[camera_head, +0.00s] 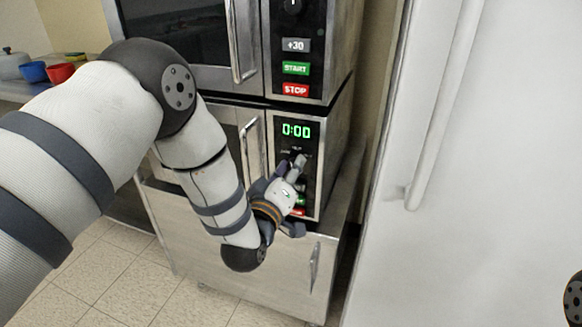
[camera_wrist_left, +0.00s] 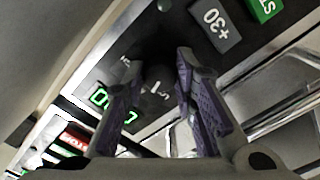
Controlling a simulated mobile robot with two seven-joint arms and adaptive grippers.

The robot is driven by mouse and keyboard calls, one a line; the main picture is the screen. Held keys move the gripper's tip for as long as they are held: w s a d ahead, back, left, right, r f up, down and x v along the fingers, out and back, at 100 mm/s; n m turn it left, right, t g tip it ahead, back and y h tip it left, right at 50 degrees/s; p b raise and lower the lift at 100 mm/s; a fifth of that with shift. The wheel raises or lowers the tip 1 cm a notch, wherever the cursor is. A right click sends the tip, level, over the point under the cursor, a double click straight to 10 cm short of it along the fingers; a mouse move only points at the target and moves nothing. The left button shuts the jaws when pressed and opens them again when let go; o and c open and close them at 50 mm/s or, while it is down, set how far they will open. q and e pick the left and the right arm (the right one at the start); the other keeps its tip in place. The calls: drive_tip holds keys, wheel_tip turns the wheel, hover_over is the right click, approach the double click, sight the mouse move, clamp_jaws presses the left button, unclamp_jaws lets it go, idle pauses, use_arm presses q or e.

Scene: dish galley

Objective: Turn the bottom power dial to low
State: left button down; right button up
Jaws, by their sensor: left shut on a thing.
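The lower microwave has a black control panel (camera_head: 310,119) with a green 0:00 display (camera_head: 296,131). Its bottom power dial is mostly hidden by my gripper in the head view. In the left wrist view the dark dial (camera_wrist_left: 157,77) with a white mark sits between my fingers. My left gripper (camera_head: 300,163) reaches up to the panel just below the display. It also shows in the left wrist view (camera_wrist_left: 157,75), its purple-padded fingers shut on the dial, one on each side. Which setting the dial points to cannot be read. My right gripper is out of view.
The upper microwave (camera_head: 296,75) with its own buttons sits directly above. The lower door handle (camera_head: 250,150) is close to my left wrist. A +30 button (camera_wrist_left: 215,22) lies beside the dial. A white fridge (camera_head: 480,180) stands at right. Bowls (camera_head: 60,72) sit on the left counter.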

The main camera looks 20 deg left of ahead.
use_arm(q)
drive_tip(key=shift+n+p, duration=0.35)
drive_tip(key=shift+n, duration=3.85)
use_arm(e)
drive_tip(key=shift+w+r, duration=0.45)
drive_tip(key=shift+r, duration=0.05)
use_arm(q)
drive_tip(key=shift+f, duration=0.1)
drive_tip(key=c, duration=1.3)
unclamp_jaws()
drive_tip(key=s, duration=1.2)
drive_tip(key=shift+a, duration=0.15)
